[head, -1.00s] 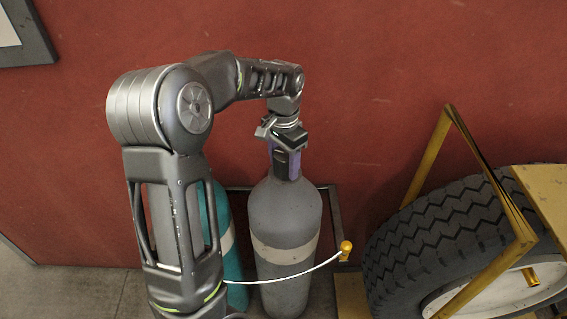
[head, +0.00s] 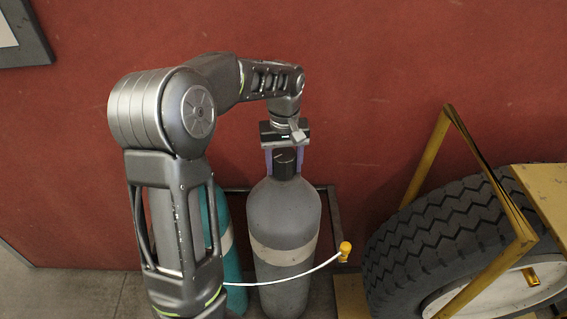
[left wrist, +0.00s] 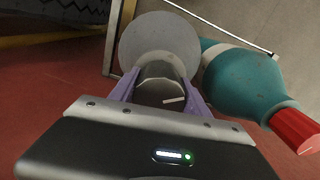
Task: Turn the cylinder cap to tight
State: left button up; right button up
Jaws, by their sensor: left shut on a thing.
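The grey gas cylinder (head: 284,213) stands upright against the red wall, with a pale band around it. Its dark cap (head: 285,164) is on top, with a light mark on its upper face. My left gripper (head: 284,168) comes down from above, its two purple fingers on opposite sides of the cap, shut on it. In the left wrist view the cap (left wrist: 160,94) sits between the fingers, with the grey cylinder body (left wrist: 155,42) beyond. My right gripper is not in view.
A teal cylinder (head: 231,245) stands left of the grey one; its red cap (left wrist: 298,131) shows in the left wrist view. A white cord (head: 300,275) with a yellow end (head: 345,248) crosses in front. A large tire (head: 440,230) and yellow frame (head: 433,155) stand right.

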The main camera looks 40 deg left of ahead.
aim_at(285, 154)
pick_arm(q)
jog(key=n, duration=0.6)
jog(key=shift+w+r+p, duration=0.1)
jog(key=shift+w+p, duration=0.05)
jog(key=shift+p, duration=0.15)
jog(key=n+p, duration=0.1)
jog(key=n, duration=0.4)
jog(key=shift+w+n, duration=0.1)
jog(key=shift+n, duration=0.2)
jog(key=o, duration=1.4)
notch_tip(285, 154, up, 8)
jog(key=shift+f+b, duration=0.15)
jog(key=shift+b, duration=0.35)
jog(key=shift+f, duration=0.1)
